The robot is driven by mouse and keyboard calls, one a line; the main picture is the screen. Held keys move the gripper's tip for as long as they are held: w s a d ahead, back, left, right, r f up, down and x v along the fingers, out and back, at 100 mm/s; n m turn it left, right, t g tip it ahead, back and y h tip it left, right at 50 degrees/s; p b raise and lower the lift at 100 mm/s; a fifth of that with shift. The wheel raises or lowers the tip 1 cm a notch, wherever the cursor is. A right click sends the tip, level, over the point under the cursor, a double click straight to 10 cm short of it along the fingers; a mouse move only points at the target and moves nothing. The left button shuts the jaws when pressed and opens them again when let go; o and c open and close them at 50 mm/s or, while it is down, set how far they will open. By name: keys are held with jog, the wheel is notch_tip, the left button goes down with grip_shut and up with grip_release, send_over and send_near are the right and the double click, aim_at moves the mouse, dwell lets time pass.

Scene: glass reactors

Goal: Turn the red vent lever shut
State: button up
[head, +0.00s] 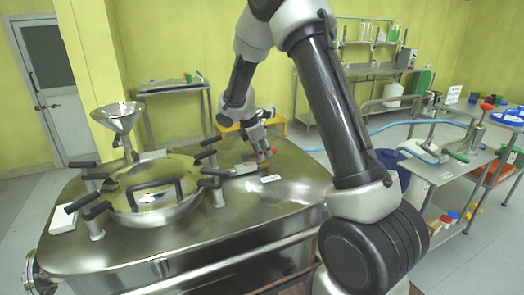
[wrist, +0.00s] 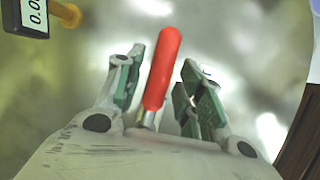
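The red vent lever (wrist: 161,70) shows in the wrist view as a red handle on a metal stem. My gripper is open. In the head view my gripper (head: 262,152) points down at the top of the steel vessel (head: 255,215), and a bit of red (head: 273,151) shows beside its fingers.
A round lid with black-handled clamps (head: 150,190) and a steel funnel (head: 118,117) are left on the vessel. A small display (wrist: 27,17) and a yellow-brown knob (wrist: 66,13) sit at upper left in the wrist view. A blue hose (head: 395,123) runs to the right bench.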

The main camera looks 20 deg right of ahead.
grip_shut()
jog(key=shift+s, duration=0.1)
jog(key=s+m+g, duration=0.1)
jog(key=m, duration=0.1)
jog(key=s+m, duration=0.1)
jog(key=m, duration=0.1)
jog(key=shift+s+a+m+g, duration=0.15)
jog(key=shift+a+m+g, duration=0.25)
jog(key=m, duration=0.1)
jog(key=s+a+m+g, duration=0.1)
jog(key=m, duration=0.1)
jog(key=s+m+g, duration=0.1)
jog(key=shift+a, duration=0.25)
jog(key=a+m, duration=0.1)
jog(key=m, duration=0.1)
jog(key=s+a+m+g+y, duration=0.1)
jog(key=m, duration=0.2)
jog(key=shift+s+a, duration=0.15)
jog(key=shift+s, duration=0.05)
jog(key=shift+s+a+m+g+y, duration=0.1)
jog(key=shift+a+m+g+y, duration=0.4)
jog(key=shift+m, duration=0.55)
jog(key=shift+s+a+m+g+y, duration=0.1)
jog(key=shift+a+m+g+y, duration=0.1)
jog(key=shift+a+m+y, duration=0.5)
jog(key=shift+m, duration=0.45)
jog(key=shift+a, duration=0.1)
